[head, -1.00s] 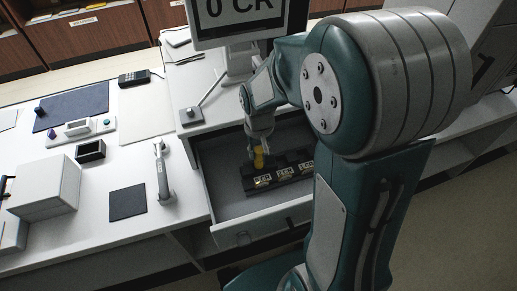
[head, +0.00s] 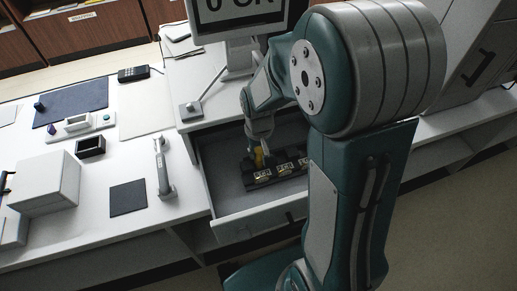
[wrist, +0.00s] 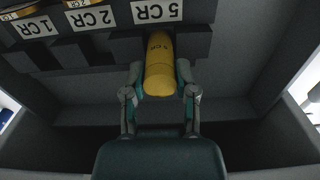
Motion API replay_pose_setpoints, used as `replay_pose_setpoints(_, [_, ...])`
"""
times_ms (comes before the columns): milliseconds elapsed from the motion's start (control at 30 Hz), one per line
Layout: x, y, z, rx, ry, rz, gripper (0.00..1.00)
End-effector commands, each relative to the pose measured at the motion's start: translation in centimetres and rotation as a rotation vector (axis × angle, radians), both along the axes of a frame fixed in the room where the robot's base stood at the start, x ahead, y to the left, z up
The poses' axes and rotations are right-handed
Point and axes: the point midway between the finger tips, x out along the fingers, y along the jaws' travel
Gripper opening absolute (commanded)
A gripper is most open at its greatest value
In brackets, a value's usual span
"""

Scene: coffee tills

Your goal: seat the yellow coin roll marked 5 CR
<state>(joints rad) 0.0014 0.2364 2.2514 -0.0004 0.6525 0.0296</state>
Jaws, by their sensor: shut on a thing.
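The yellow coin roll (wrist: 158,70), with dark marking on its side, is between the two fingers of my gripper (wrist: 159,76) in the wrist view. My gripper is shut on it. The roll's far end is at the black coin holder (wrist: 193,45), in line with the white 5 CR label (wrist: 157,11). I cannot tell whether it rests on the slot's floor. In the head view the roll (head: 259,157) shows below my gripper (head: 258,143), over the left end of the holder (head: 250,184), behind the 5 CR label.
The holder lies in an open grey drawer (head: 228,198). Labels 2 CR (wrist: 91,19) and 1 CR (wrist: 37,28) mark the other slots, with yellow pieces by them. Drawer walls stand close around my gripper. A display (head: 240,15) stands on the counter behind.

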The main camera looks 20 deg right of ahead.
Motion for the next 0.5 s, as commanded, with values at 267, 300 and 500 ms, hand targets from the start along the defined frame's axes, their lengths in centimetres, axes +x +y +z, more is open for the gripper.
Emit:
replay_pose_setpoints(267, [-0.03,0.0,-0.75,0.0,0.002,0.0,0.0])
replay_pose_setpoints(300, [-0.02,0.0,-0.84,0.0,0.001,0.0,0.0])
replay_pose_setpoints(500, [-0.01,0.0,-0.99,0.0,0.0,0.0,0.0])
